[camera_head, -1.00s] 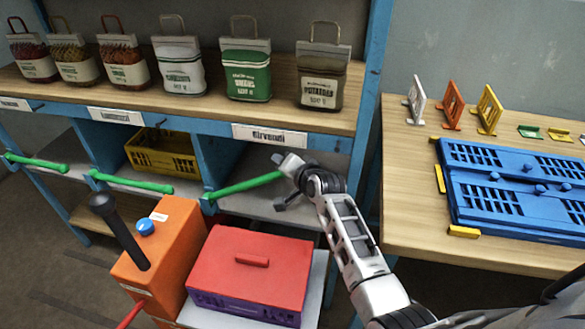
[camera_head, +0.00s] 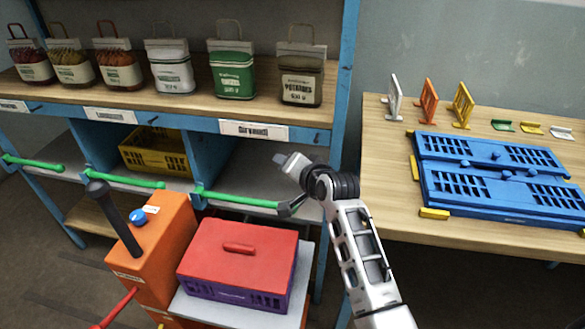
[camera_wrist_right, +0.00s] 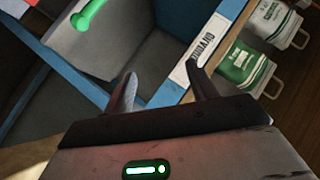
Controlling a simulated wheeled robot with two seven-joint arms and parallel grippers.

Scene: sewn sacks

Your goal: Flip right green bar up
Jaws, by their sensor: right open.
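The right green bar (camera_head: 240,199) lies low across the front of the right shelf bay, sloping slightly down to the right, much like the other two bars. My right gripper (camera_head: 284,184) is open at the bar's right end. One finger is above the bar inside the bay, and the other is low beside the bar's end; I cannot tell whether it touches. In the right wrist view, my open gripper (camera_wrist_right: 163,88) has nothing between its fingers. A green bar end (camera_wrist_right: 92,15) shows at the top left there, away from the fingers. My left gripper is out of view.
The middle (camera_head: 125,179) and left (camera_head: 32,162) green bars cross the other bays. A yellow crate (camera_head: 155,152) sits in the middle bay. Sacks line the upper shelf. A red-lidded box (camera_head: 238,250) and an orange box (camera_head: 158,245) stand in front. A side table (camera_head: 392,215) is right.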

